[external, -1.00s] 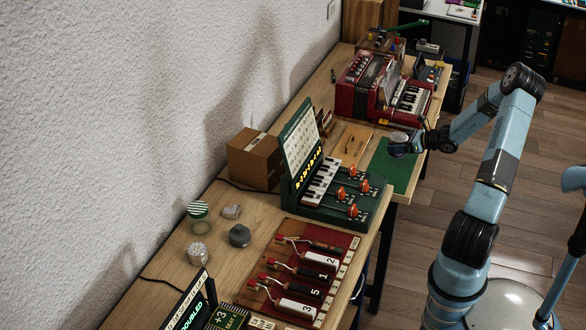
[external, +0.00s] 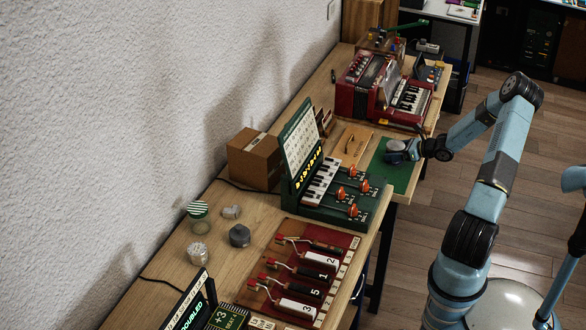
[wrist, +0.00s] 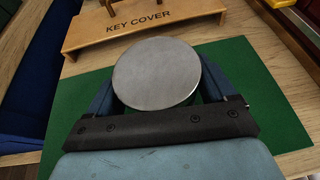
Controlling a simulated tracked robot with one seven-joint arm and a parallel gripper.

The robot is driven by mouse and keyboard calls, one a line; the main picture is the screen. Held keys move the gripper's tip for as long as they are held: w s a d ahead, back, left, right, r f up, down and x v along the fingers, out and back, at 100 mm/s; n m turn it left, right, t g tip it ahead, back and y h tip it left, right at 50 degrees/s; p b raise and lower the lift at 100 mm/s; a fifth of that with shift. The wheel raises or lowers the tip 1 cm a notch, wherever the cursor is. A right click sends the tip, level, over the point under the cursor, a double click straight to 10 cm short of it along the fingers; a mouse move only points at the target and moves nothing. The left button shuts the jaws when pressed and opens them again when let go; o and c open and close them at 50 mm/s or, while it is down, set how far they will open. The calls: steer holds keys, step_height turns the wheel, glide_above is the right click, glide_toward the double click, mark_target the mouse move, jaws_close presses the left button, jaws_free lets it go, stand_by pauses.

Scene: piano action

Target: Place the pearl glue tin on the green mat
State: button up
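The pearl glue tin (external: 395,145) is a round, pale grey tin. In the wrist view its flat round top (wrist: 157,73) faces the camera, between the two blue fingers of my gripper (wrist: 157,92). My gripper (external: 400,153) is shut on the tin and holds it over the green mat (external: 397,178). The mat also shows around the gripper in the wrist view (wrist: 265,95). The tin's underside is hidden, so I cannot tell whether it touches the mat.
The wooden key cover stand (wrist: 145,28) is just beyond the mat. A red accordion (external: 375,88) stands behind the mat, and a green keyboard box with orange-knobbed levers (external: 325,185) stands in front of it. The rest of the mat looks clear.

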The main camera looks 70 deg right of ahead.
steer(key=shift+o, duration=1.3)
steer(key=shift+r, duration=0.1)
